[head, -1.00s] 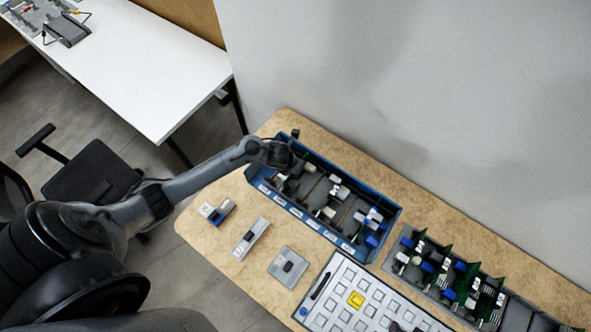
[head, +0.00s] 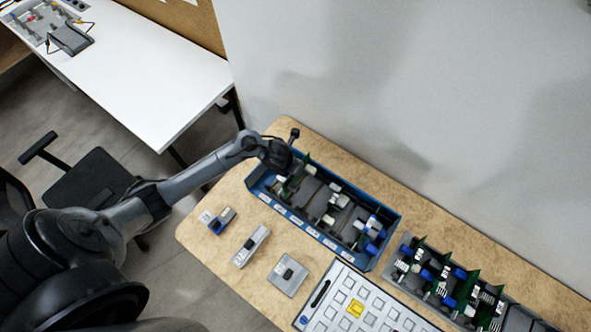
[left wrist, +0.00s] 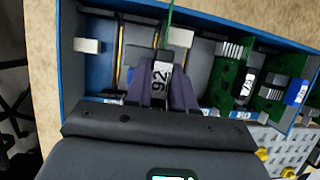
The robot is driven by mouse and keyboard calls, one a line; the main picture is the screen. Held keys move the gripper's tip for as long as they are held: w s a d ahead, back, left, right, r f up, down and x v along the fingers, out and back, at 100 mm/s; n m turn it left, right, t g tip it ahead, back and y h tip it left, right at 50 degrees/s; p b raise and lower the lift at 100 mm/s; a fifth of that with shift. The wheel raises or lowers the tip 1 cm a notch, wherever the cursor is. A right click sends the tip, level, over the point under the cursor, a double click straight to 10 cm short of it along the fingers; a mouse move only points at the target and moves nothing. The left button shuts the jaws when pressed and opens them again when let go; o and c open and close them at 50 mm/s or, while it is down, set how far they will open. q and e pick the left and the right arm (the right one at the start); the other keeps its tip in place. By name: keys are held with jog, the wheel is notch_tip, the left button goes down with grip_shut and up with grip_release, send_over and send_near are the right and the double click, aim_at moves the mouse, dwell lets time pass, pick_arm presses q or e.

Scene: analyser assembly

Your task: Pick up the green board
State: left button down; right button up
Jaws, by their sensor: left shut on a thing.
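My left gripper (head: 283,166) is over the left end of the blue bin (head: 312,232) in the head view. It is shut on a green board (head: 301,168), which stands up thin and edge-on at the fingers. In the left wrist view the two fingers (left wrist: 163,76) close around a pale tab marked 92 (left wrist: 160,80). The board's green edge (left wrist: 170,14) rises beyond it. The board's lower part is hidden, so I cannot tell if it is clear of the bin. My right gripper is not in view.
Other green boards (left wrist: 232,76) stand in the bin to the right in the left wrist view. A grey rack of boards (head: 404,241), a white keypad panel (head: 379,291) and small grey blocks (head: 289,276) share the table. The wall runs behind the table.

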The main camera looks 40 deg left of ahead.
pick_arm(q)
notch_tip(320, 180, up, 13)
jog(key=p, duration=0.3)
jog(key=shift+f+p, duration=0.2)
jog(key=shift+p, duration=0.1)
dwell(0.4)
